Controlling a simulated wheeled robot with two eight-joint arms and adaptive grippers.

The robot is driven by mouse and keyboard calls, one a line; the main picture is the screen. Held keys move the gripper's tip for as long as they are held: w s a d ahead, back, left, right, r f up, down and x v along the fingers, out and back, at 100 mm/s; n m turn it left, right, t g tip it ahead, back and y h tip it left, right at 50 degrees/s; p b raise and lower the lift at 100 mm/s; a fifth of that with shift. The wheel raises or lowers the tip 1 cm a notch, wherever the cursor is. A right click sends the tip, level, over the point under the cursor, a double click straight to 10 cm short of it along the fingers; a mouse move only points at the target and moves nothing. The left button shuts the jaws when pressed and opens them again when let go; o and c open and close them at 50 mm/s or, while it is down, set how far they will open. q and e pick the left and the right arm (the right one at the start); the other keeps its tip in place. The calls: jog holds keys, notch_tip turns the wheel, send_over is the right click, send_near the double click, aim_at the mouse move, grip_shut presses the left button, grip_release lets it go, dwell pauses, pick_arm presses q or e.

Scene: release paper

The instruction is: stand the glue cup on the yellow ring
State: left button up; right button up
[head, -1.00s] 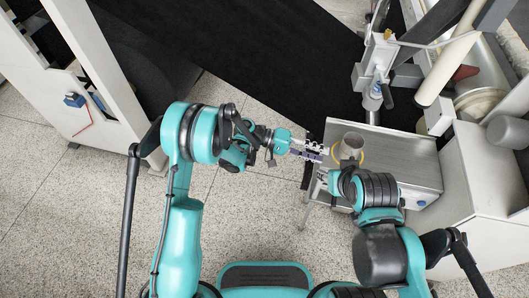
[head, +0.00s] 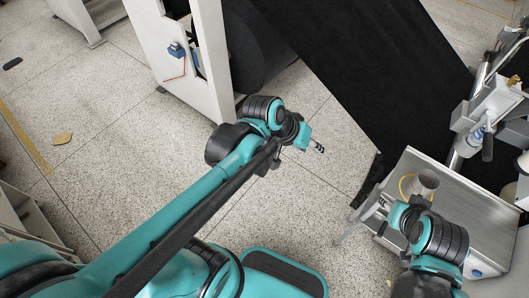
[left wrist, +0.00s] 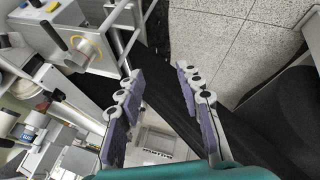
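The ring also shows at upper left in the left wrist view (left wrist: 98,46). My left gripper (head: 320,149) is well left of the table, over the floor; in the left wrist view its fingers (left wrist: 158,76) are apart with nothing between. My right gripper (head: 384,206) is at the table's near-left edge, its fingers too small to read.
The metal table (head: 475,215) has bare top to the right of the cup. Machine parts (head: 483,125) stand behind it. A wide black sheet (head: 365,65) runs down to the table's left. A white machine frame (head: 190,75) stands at upper left. Open speckled floor lies between.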

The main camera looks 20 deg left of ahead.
pick_arm(q)
jog(key=s+a+t+y, duration=0.2)
jog(key=s+a+y, duration=0.2)
jog(key=s+a, duration=0.3)
jog(key=a, duration=0.3)
jog(key=shift+a, duration=0.3)
